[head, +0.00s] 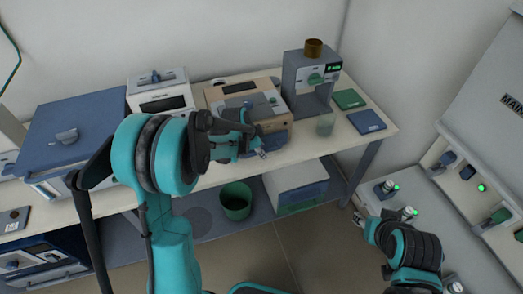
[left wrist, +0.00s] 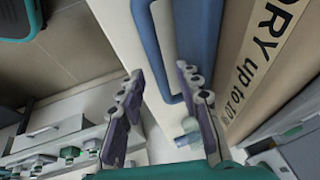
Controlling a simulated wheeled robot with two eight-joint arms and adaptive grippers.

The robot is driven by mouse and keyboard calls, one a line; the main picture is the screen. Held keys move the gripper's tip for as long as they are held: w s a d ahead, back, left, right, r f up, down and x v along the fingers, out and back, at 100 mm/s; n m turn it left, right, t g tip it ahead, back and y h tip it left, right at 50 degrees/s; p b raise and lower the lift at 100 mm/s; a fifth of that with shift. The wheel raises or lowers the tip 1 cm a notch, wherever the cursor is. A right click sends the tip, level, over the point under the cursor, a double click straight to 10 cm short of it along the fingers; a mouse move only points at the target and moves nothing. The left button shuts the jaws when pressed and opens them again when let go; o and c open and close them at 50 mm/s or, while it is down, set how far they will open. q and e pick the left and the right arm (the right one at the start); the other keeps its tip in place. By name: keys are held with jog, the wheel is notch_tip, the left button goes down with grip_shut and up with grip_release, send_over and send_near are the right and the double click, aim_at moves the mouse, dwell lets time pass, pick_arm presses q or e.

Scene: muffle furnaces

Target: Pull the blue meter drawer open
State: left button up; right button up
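A beige meter (head: 225,98) stands on the table, and my left gripper (head: 262,152) is in front of its front face, partly hiding it.
A coffee-machine-like grey device (head: 308,82) stands right of the meter, with a green pad (head: 349,99) and a blue pad (head: 366,121). A white box (head: 160,92) and a blue-lidded box (head: 75,125) stand left. A green bin (head: 236,203) is below the table.

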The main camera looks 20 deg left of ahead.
pick_arm(q)
grip_shut()
jog(key=shift+s, duration=0.1)
jog(key=s+d, duration=1)
jog(key=s, duration=0.5)
jog(key=shift+d, duration=0.15)
grip_release()
jog(key=shift+r, duration=0.1)
